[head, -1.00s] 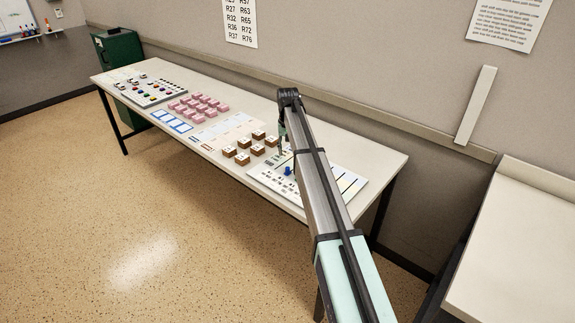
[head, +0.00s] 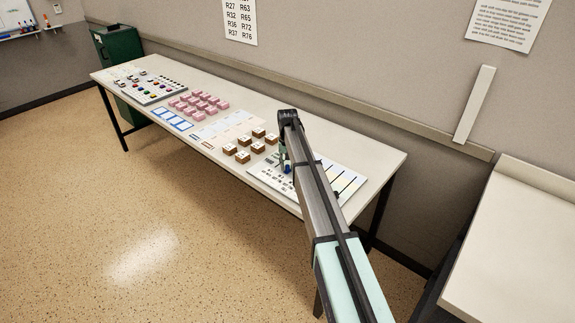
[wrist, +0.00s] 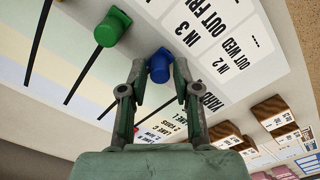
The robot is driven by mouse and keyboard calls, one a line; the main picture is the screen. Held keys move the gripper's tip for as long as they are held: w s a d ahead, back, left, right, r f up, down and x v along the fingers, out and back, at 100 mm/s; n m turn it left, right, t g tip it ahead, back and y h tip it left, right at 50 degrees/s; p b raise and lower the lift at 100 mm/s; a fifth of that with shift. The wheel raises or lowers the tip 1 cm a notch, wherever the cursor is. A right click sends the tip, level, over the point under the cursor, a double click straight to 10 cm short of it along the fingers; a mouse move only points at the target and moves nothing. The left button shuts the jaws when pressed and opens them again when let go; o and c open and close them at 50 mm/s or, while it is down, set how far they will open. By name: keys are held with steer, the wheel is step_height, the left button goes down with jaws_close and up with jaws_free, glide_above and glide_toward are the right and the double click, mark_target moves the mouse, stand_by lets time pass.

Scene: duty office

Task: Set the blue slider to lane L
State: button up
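A green slider (wrist: 112,28) stands in a neighbouring slot. A bit of red (wrist: 136,128) shows behind my left finger. Brown blocks (head: 243,157) with white tops stand left of the board, with pink blocks (head: 195,106) farther along the table (head: 375,152).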

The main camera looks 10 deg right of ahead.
jaws_close()
steer(key=w+d, duration=0.3)
steer(key=d, duration=0.1)
steer(key=shift+w, duration=0.2)
steer(key=o, duration=0.6)
jaws_free()
steer(key=shift+r, duration=0.15)
step_height(320, 180, up, 12)
steer(key=shift+f, duration=0.1)
